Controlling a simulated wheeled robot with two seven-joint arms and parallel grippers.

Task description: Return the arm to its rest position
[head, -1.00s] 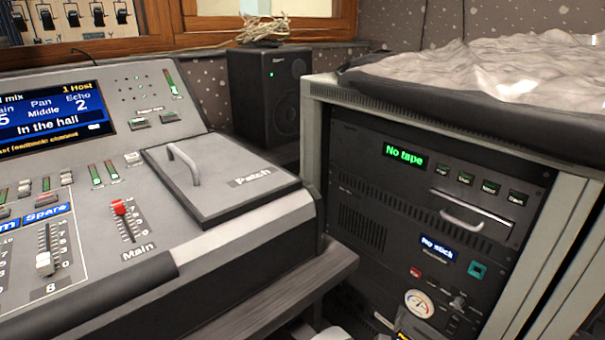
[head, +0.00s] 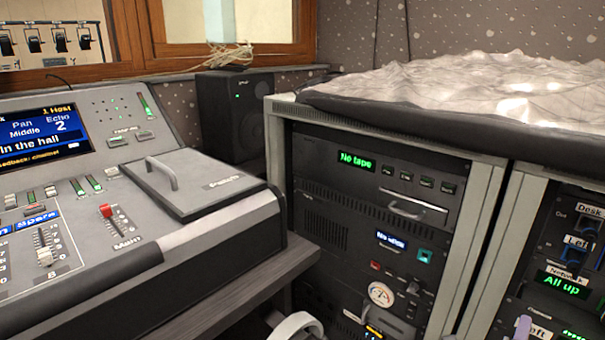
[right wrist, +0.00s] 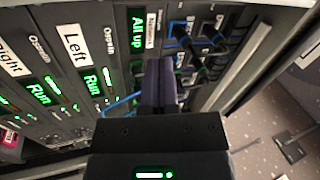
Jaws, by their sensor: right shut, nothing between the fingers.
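My right gripper (right wrist: 160,85) is shut and empty in the right wrist view, its dark fingers together. It points at a rack panel with plugs and blue cables (right wrist: 188,42), and I cannot tell whether it touches the panel. In the head view only a pale purple tip of the right gripper (head: 522,327) shows at the bottom edge, in front of the right-hand rack. The rest of it is out of the frame. My left gripper is not in view.
The mixing desk (head: 215,212) with a red Main fader (head: 105,210) stands at the left. A rack (head: 320,235) reading "No tape" is in the middle. A second rack showing "All up" (head: 563,285) is at the right. A crumpled sheet (head: 450,90) lies on top.

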